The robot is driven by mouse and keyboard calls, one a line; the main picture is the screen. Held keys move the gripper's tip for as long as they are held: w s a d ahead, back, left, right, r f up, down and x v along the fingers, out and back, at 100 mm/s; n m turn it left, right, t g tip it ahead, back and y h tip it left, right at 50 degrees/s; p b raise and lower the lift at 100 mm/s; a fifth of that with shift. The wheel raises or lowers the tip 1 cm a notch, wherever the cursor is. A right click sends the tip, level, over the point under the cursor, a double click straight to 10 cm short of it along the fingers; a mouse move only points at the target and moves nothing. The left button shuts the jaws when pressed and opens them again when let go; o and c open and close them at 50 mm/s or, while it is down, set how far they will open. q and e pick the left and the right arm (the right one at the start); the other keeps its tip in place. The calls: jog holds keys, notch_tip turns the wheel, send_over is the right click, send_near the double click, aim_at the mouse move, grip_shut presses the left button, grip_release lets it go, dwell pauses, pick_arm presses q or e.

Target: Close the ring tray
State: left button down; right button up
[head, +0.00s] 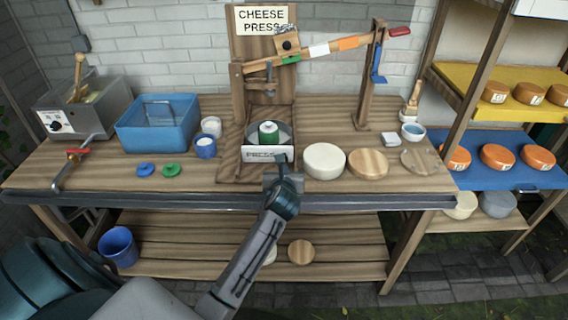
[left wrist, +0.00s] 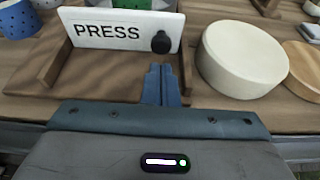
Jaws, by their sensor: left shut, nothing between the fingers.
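The ring tray has a white front panel (head: 262,155) marked PRESS and sits on the wooden base of the cheese press. A metal ring and a green cylinder (head: 268,133) stand behind the panel. In the left wrist view the panel (left wrist: 100,30) has a black round knob (left wrist: 161,42) near its right end. My left gripper (head: 282,170) is in front of the panel's right part. Its fingers (left wrist: 161,72) are shut and empty, just below the knob in the picture. I cannot tell whether they touch the panel. My right gripper is not in view.
A white cheese wheel (head: 324,161) lies right of the press, close to my gripper, with a wooden disc (head: 368,164) beyond. A blue spotted cup (head: 205,147) and blue and green lids (head: 171,170) are to the left. The lever arm (head: 330,47) hangs above.

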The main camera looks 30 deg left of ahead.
aim_at(284, 150)
pick_arm(q)
jog(key=shift+w+a, duration=0.45)
jog(key=shift+w, duration=0.25)
jog(key=shift+w+a, duration=0.4)
jog(key=shift+w, duration=0.25)
jog(key=shift+w+a+r+p, duration=0.1)
jog(key=shift+w+a+p, duration=0.05)
jog(key=shift+w+p, duration=0.2)
jog(key=w+a, duration=0.1)
jog(key=w+a+p, duration=0.1)
jog(key=w, duration=0.1)
jog(key=w+a, duration=0.1)
jog(key=w, duration=0.1)
jog(key=shift+a+r+p, duration=0.1)
jog(key=shift+p, duration=0.25)
jog(key=w+a, duration=0.1)
jog(key=w, duration=0.1)
jog(key=w+a, duration=0.2)
jog(key=w, duration=0.1)
jog(key=w+a, duration=0.2)
jog(key=w, duration=0.1)
jog(key=shift+w+f, duration=0.15)
jog(key=shift+f, duration=0.1)
jog(key=shift+w+a+r, duration=0.1)
jog(key=shift+r, duration=0.2)
